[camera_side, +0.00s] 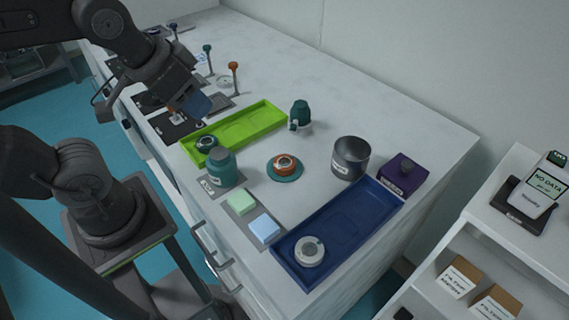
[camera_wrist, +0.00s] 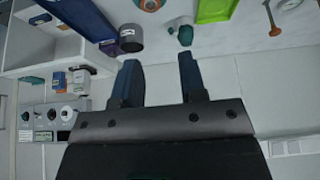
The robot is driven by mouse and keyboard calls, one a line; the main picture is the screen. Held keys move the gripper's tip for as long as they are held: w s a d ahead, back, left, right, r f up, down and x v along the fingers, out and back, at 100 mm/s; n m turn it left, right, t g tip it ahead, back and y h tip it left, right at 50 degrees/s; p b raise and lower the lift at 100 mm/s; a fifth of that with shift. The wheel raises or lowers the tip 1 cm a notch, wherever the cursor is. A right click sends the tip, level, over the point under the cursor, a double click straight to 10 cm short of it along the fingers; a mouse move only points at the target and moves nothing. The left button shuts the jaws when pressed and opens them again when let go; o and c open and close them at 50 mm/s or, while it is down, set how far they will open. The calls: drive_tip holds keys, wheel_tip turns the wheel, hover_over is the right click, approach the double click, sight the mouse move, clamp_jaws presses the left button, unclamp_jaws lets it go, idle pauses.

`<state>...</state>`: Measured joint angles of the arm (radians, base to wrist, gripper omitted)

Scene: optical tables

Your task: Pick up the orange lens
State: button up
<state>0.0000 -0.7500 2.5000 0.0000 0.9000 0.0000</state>
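An orange-topped post (camera_side: 234,68), which looks like the orange lens on its stand, stands upright at the back left of the table. It also shows at the top right of the wrist view (camera_wrist: 271,14). My gripper (camera_side: 200,106) is above the table's left side, in front of this post and apart from it. In the wrist view my gripper (camera_wrist: 158,62) has its two blue fingers wide apart with nothing held between them. A separate round piece with an orange ring (camera_side: 285,163) lies on a teal disc at the table's middle.
A green tray (camera_side: 262,119) lies beside my gripper. A teal-topped post (camera_side: 207,52) stands near the orange one. The table's back is clear.

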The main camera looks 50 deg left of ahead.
drive_tip(key=o, duration=0.9)
drive_tip(key=m+g, duration=0.6)
drive_tip(key=m, duration=1)
hover_over(285, 162)
drive_tip(key=f, duration=1.7)
drive_tip(key=shift+s+f, duration=0.35)
drive_tip(key=shift+s, duration=0.05)
drive_tip(key=shift+w+f, duration=0.2)
drive_tip(key=shift+f, duration=1.15)
drive_tip(key=shift+w+f, duration=0.2)
drive_tip(key=shift+f, duration=1.1)
